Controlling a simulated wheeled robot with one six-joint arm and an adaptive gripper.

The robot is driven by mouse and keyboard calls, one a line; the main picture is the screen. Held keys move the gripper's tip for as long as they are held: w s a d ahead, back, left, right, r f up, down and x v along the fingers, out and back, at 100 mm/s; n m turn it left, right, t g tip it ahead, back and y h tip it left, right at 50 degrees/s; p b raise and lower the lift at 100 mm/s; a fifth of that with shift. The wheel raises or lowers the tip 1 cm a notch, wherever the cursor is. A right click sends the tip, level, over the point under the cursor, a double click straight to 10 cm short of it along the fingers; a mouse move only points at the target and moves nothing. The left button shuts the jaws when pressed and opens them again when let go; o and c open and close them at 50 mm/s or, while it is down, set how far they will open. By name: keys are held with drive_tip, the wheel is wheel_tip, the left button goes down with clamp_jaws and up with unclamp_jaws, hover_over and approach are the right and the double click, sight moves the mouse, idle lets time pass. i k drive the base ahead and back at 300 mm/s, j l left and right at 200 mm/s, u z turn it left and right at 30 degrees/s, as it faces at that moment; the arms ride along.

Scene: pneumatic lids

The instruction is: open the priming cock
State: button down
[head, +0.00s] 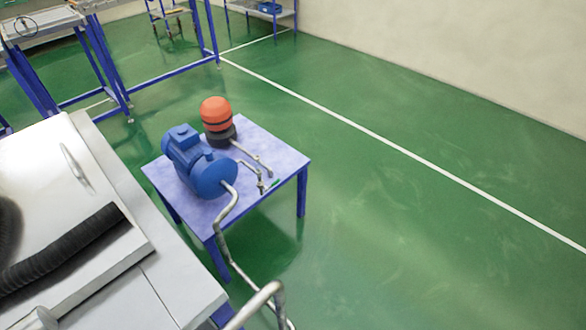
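An orange-red rounded vessel (215,112) on a dark base stands behind the pump. My gripper is not in view.
A bent grey pipe (224,240) drops from the pump toward the floor. A pale cabinet (75,175) with a black corrugated hose (62,248) fills the left front. Blue-legged benches stand at the back left. The green floor right of the table is clear.

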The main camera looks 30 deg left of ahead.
sight(276, 182)
drive_tip(key=i+l, duration=0.15)
drive_tip(key=i, duration=0.45)
drive_tip(key=i+l, duration=0.15)
drive_tip(key=i, duration=0.4)
drive_tip(key=i+l, duration=0.15)
drive_tip(key=i, duration=0.45)
drive_tip(key=i+l+u, duration=0.35)
drive_tip(key=i, duration=0.2)
drive_tip(key=i+l+u, duration=0.35)
drive_tip(key=i, duration=0.15)
drive_tip(key=j+u, duration=0.1)
drive_tip(key=u, duration=1.7)
drive_tip(key=k+u, duration=0.2)
drive_tip(key=u, duration=0.3)
